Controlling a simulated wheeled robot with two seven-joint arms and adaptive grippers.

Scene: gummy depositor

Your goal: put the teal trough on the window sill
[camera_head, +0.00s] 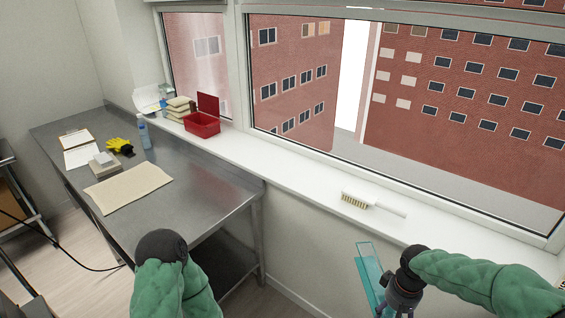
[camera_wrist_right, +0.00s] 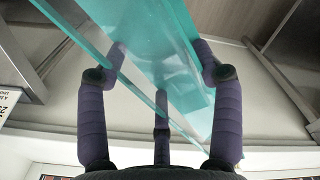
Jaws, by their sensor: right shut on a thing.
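The teal trough (camera_head: 369,270) is long and see-through. It is in the air in front of the window sill (camera_head: 290,172), apart from it, at the lower right of the head view. My right gripper (camera_head: 388,292) is shut on the trough. In the right wrist view the trough (camera_wrist_right: 150,45) lies between the dark fingers of my right gripper (camera_wrist_right: 160,85). The sill is a long white ledge under the window. My left arm shows at the bottom of the head view, but its gripper is not seen.
A brush (camera_head: 372,205) with a white handle lies on the sill close to the trough. A red open box (camera_head: 202,124) and stacked pale items (camera_head: 179,108) stand at the sill's far left. The sill between box and brush is clear. A steel table (camera_head: 205,190) is at left.

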